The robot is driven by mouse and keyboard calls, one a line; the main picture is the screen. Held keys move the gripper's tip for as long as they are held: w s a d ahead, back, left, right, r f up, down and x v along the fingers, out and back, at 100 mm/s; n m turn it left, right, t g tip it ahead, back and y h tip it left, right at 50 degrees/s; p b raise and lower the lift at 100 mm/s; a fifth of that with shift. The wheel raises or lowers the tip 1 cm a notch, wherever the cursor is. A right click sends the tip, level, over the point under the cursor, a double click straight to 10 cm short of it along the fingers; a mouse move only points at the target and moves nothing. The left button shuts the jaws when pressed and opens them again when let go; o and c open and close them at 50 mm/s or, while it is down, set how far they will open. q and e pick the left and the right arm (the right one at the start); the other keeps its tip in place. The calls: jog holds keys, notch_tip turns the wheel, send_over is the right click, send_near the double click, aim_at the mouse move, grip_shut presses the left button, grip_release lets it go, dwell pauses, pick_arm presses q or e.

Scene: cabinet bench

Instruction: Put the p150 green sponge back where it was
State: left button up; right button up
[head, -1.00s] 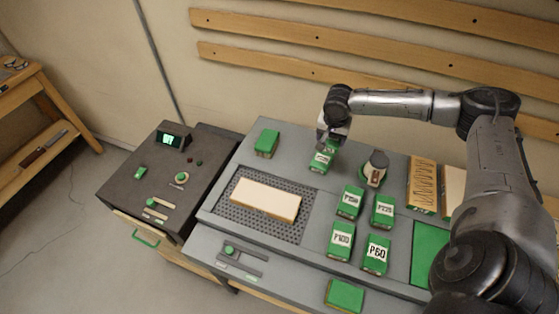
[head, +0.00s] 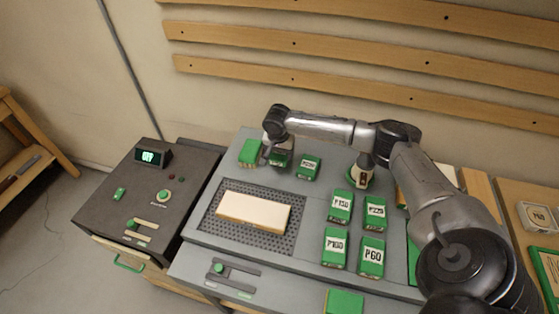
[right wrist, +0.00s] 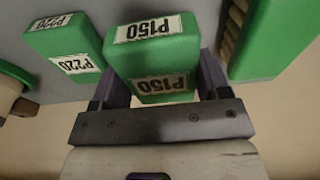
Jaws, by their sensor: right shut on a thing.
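The p150 green sponge (right wrist: 155,62), a green block with white P150 labels, sits between the fingers of my right gripper (right wrist: 155,95) in the right wrist view. In the head view my right gripper (head: 275,150) points down at the back of the grey bench, with the held sponge (head: 279,160) under it. A green P220 block (head: 307,167) stands just right of it, apart; it also shows in the right wrist view (right wrist: 65,48). A green block with a bristly tan side (head: 250,152) is close on the left. I cannot tell whether the held sponge touches the bench. My left gripper is out of view.
Several labelled green blocks stand further right, including another marked P150 (head: 341,206) and P60 (head: 371,256). A pale board (head: 253,211) lies on a perforated plate in front. A dark control console (head: 150,205) is at the left.

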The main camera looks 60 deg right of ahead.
aim_at(278, 154)
jog(key=shift+f+b, duration=0.5)
jog(key=shift+f, duration=1.55)
jog(key=shift+f, duration=0.1)
jog(key=o, duration=0.8)
jog(key=r, duration=0.3)
jog(key=a+r+p, duration=0.1)
jog(key=r, duration=0.3)
jog(key=r+p, duration=0.1)
jog(key=r, duration=0.2)
jog(key=shift+s+a+r, duration=0.15)
jog(key=shift+a+r, duration=0.1)
jog(key=shift+r, duration=0.15)
jog(key=shift+a+r+p, duration=0.1)
jog(key=shift+r+p, duration=0.2)
jog(key=shift+r, duration=0.35)
